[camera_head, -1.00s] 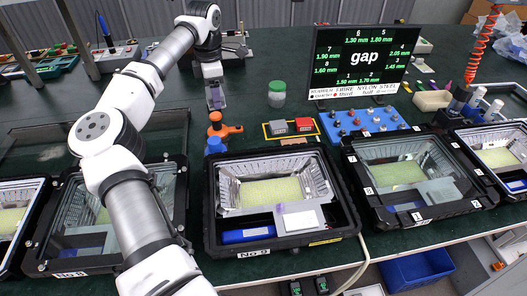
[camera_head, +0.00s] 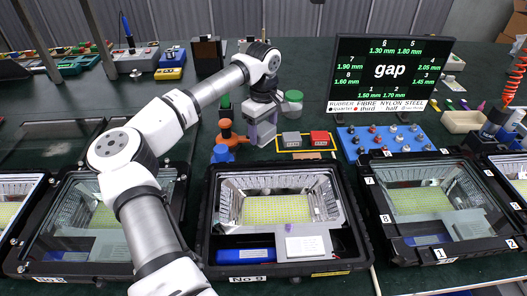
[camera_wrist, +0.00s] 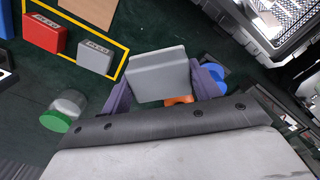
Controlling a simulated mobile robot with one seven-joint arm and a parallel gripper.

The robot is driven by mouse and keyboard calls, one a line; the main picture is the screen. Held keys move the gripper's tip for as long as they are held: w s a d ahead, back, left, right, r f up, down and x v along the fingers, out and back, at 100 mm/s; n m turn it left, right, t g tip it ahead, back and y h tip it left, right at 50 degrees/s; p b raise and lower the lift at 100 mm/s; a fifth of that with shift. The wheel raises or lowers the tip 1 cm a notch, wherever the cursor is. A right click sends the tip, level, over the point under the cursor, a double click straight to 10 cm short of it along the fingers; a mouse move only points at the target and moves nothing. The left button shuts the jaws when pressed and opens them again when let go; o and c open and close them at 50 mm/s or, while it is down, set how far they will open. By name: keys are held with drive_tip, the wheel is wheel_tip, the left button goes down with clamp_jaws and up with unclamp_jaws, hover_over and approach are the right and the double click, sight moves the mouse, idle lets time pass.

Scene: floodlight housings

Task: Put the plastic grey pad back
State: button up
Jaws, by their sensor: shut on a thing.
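My gripper (camera_head: 262,138) hangs over the table, just right of the orange clamp-like piece. In the wrist view its purple fingers (camera_wrist: 163,88) are shut on a plain light grey block-shaped pad (camera_wrist: 160,72), one finger on each side. A yellow outline (camera_wrist: 122,62) on the dark table lies up and left of the held pad there. Inside it are a grey labelled block (camera_wrist: 95,58), a red labelled block (camera_wrist: 45,34) and a tan flat piece (camera_wrist: 92,10). In the head view the outline is right of my gripper, with the grey block (camera_head: 291,138) and red block (camera_head: 320,137).
A green-lidded jar (camera_head: 292,102) stands close behind my gripper. The orange piece (camera_head: 230,131) and a blue piece (camera_head: 221,153) are at its left. An open floodlight housing (camera_head: 212,215) is in front. A blue tray of knobs (camera_head: 385,140) and the gap screen (camera_head: 390,68) are right.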

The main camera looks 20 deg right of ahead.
wheel_tip(320, 180, down, 10)
drive_tip(key=shift+r+p, duration=0.15)
drive_tip(key=shift+p, duration=0.4)
drive_tip(key=o, duration=1)
wheel_tip(320, 180, up, 12)
drive_tip(key=shift+r+b, duration=0.2)
drive_tip(key=shift+b, duration=1)
